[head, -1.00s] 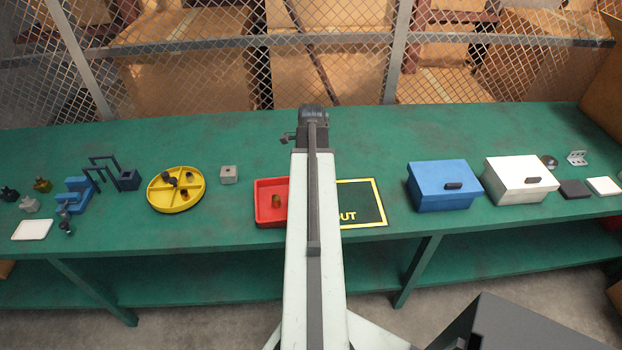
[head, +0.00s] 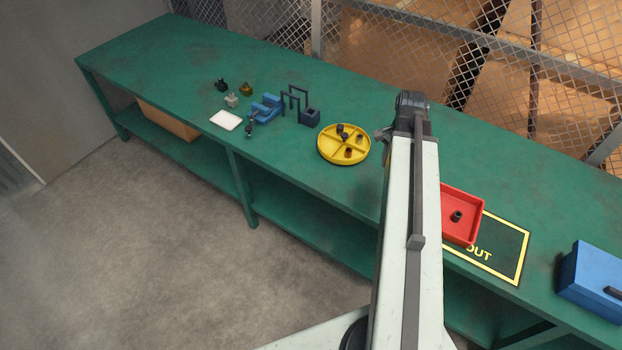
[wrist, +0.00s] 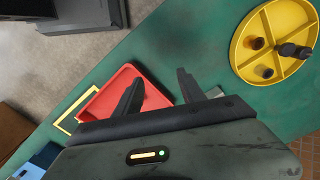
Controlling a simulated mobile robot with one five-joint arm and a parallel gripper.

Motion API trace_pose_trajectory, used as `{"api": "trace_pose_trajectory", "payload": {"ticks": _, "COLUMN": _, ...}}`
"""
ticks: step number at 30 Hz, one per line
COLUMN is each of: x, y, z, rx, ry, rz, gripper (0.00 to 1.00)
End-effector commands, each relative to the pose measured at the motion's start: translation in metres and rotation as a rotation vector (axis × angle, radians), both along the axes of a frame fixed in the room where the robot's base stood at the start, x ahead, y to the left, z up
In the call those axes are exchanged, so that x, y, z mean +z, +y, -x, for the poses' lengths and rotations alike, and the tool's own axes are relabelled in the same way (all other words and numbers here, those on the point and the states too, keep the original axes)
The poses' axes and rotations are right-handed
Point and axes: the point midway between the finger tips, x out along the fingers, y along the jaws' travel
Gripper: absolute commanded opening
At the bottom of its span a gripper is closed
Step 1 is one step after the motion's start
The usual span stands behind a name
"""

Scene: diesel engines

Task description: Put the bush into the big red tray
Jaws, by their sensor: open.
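The big red tray (head: 476,208) lies on the green bench, partly behind my arm in the head view. One small dark bush-like cylinder (head: 456,216) is in it. The red tray also shows in the wrist view (wrist: 103,103), partly behind a finger. The round yellow divided tray (head: 323,150) holds several small dark cylinders, and it shows in the wrist view (wrist: 240,60) with brown cylinders (wrist: 257,43) and a darker piece (wrist: 290,49). I cannot tell which is the task's bush. My gripper (wrist: 160,76) is open and empty, above the bench between the two trays.
A yellow-outlined mat (head: 505,262) lies beside the red tray, with a blue box (head: 590,280) to the right. Left of the yellow tray stand a blue vise-like fixture (head: 267,108), a dark block with a frame (head: 309,116) and a white plate (head: 226,120). Bare bench lies behind the trays.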

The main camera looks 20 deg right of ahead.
Motion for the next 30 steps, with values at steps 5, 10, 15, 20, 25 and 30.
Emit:
{"api": "trace_pose_trajectory", "payload": {"ticks": 5, "x": 0.0, "y": 0.165, "z": -0.049, "rx": 0.726, "ry": 0.001, "rz": 0.0, "gripper": 0.47}}
{"api": "trace_pose_trajectory", "payload": {"ticks": 10, "x": 0.0, "y": 0.271, "z": -0.055, "rx": 1.215, "ry": 0.001, "rz": -0.001, "gripper": 0.47}}
{"api": "trace_pose_trajectory", "payload": {"ticks": 15, "x": 0.0, "y": 0.312, "z": -0.052, "rx": 1.387, "ry": 0.001, "rz": -0.001, "gripper": 0.47}}
{"api": "trace_pose_trajectory", "payload": {"ticks": 20, "x": 0.0, "y": 0.312, "z": -0.053, "rx": 1.392, "ry": 0.001, "rz": -0.001, "gripper": 0.47}}
{"api": "trace_pose_trajectory", "payload": {"ticks": 25, "x": 0.0, "y": 0.312, "z": -0.053, "rx": 1.389, "ry": 0.001, "rz": -0.001, "gripper": 0.47}}
{"api": "trace_pose_trajectory", "payload": {"ticks": 30, "x": 0.0, "y": 0.311, "z": -0.053, "rx": 1.388, "ry": 0.001, "rz": -0.001, "gripper": 0.47}}
